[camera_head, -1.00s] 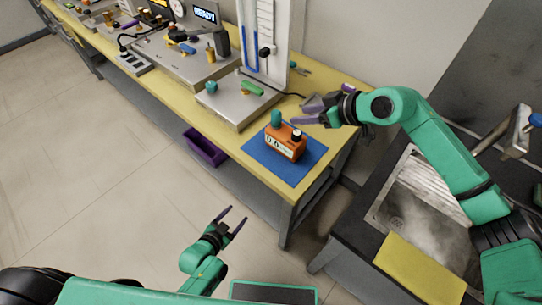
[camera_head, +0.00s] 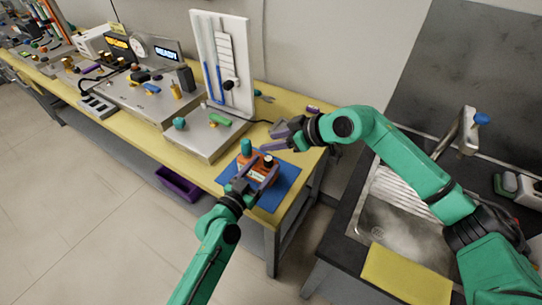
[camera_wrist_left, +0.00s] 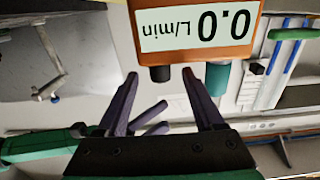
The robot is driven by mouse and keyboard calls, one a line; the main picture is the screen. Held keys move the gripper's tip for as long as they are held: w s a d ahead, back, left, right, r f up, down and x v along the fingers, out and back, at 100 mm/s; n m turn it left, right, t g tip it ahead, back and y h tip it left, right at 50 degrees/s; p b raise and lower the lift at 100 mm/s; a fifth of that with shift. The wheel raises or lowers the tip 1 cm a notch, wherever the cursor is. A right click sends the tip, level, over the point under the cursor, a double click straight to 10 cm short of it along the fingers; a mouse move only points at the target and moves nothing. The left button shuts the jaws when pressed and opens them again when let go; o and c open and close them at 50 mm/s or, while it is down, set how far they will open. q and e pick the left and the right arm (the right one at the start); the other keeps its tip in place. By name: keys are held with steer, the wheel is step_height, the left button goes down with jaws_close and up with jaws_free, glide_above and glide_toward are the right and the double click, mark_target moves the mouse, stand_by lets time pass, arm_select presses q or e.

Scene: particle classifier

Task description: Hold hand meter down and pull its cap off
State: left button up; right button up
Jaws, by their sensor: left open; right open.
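The hand meter (camera_head: 257,167) is an orange box standing on a blue mat (camera_head: 286,181) near the table's right end. A teal cap (camera_head: 246,147) and a black knob (camera_head: 269,160) stick up from its top. In the left wrist view the meter (camera_wrist_left: 200,28) shows inverted, reading 0.0 L/min, with the teal cap (camera_wrist_left: 217,76) beside a finger. My left gripper (camera_head: 254,181) is open, its purple fingers at the meter's front on either side; contact is unclear. My right gripper (camera_head: 276,138) is open and empty just behind the meter; it also shows in the left wrist view (camera_wrist_left: 151,117).
A grey device with a tall white gauge panel (camera_head: 236,60) stands left of the meter. A sink (camera_head: 400,218) with a yellow cloth (camera_head: 405,275) is at the right. A purple bin (camera_head: 178,184) lies below the table. The table's front edge is close to the meter.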

mark_target(271, 157)
arm_select(q)
steer(key=x, duration=0.6)
steer(key=shift+w, duration=0.1)
jaws_close()
stand_by(1.1)
steer(key=c, duration=0.9)
jaws_free()
steer(key=shift+c, duration=0.2)
jaws_close()
